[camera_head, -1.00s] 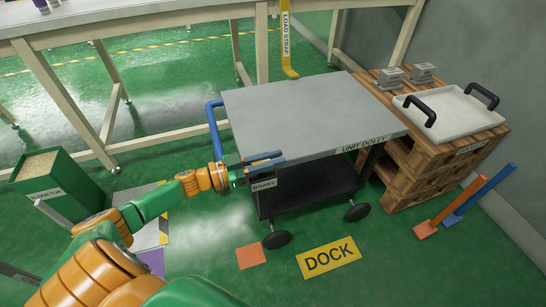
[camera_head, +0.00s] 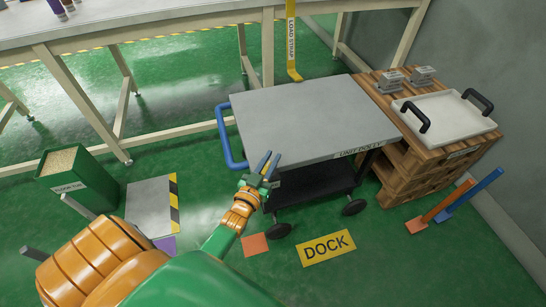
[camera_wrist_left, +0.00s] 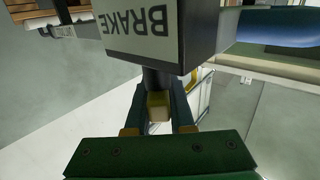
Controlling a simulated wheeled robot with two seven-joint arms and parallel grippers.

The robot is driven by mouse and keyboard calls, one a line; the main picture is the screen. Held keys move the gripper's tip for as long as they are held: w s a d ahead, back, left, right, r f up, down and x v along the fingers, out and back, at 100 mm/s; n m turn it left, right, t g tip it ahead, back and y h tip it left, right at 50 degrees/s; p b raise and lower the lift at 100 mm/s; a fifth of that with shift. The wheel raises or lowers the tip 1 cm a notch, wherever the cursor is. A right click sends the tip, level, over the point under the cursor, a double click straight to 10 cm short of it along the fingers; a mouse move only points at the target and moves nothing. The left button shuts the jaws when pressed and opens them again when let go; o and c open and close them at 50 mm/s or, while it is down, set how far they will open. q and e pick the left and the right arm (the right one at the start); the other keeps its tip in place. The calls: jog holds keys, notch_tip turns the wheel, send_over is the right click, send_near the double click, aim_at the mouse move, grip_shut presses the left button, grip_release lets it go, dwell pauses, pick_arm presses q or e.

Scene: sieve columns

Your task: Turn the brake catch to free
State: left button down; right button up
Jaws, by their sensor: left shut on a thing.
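The brake box (camera_wrist_left: 150,35), labelled BRAKE, fills the top of the left wrist view, with its lettering upside down. A dark stem comes down from it and ends in a yellowish catch knob (camera_wrist_left: 158,108). My left gripper (camera_wrist_left: 158,118) has its dark fingers on both sides of this knob and is shut on it. In the head view my left gripper (camera_head: 269,163) is at the near left corner of the unit dolly (camera_head: 300,115) and hides most of the brake box. The catch's setting cannot be read. My right gripper is not in view.
The dolly has a blue handle (camera_head: 226,140) at its left. A wooden pallet stack (camera_head: 400,165) with a white tray (camera_head: 445,120) stands close on its right. A DOCK plate (camera_head: 327,247) lies in front. A green bin (camera_head: 75,180) stands at the left.

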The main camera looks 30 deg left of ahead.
pick_arm(q)
jog(key=shift+a+n+g+y, duration=0.25)
jog(key=shift+n+g+y, duration=0.15)
jog(key=shift+n+y, duration=0.95)
jog(key=shift+a+y, duration=0.1)
jog(key=shift+y, duration=0.35)
